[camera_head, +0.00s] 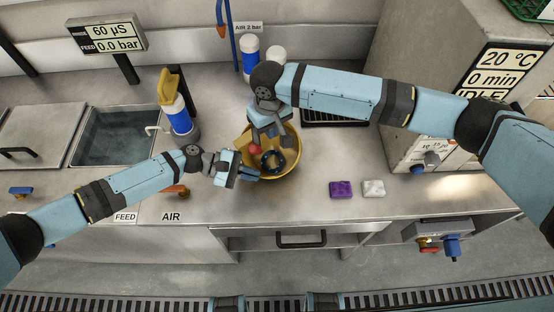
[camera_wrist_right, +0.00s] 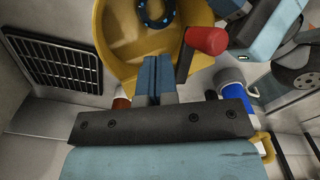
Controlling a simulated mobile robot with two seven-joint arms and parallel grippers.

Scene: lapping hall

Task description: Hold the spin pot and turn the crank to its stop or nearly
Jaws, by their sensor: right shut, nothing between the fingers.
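The spin pot (camera_head: 290,168) is a yellow bowl on the counter with a dark ring inside. It also fills the upper middle of the right wrist view (camera_wrist_right: 117,40). The crank has a red knob (camera_head: 255,149) and a dark arm; in the right wrist view the knob (camera_wrist_right: 207,40) is right of my right fingers, apart from them. My right gripper (camera_wrist_right: 153,65) is shut and empty, over the pot's rim area beside the crank. My left gripper (camera_head: 250,175) is at the pot's lower left rim; whether its fingers are closed on the rim is unclear.
A black grate (camera_head: 335,118) is behind right. Purple (camera_head: 341,189) and white (camera_head: 374,188) blocks lie on the clear counter at right. A grey machine (camera_head: 420,90) stands far right.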

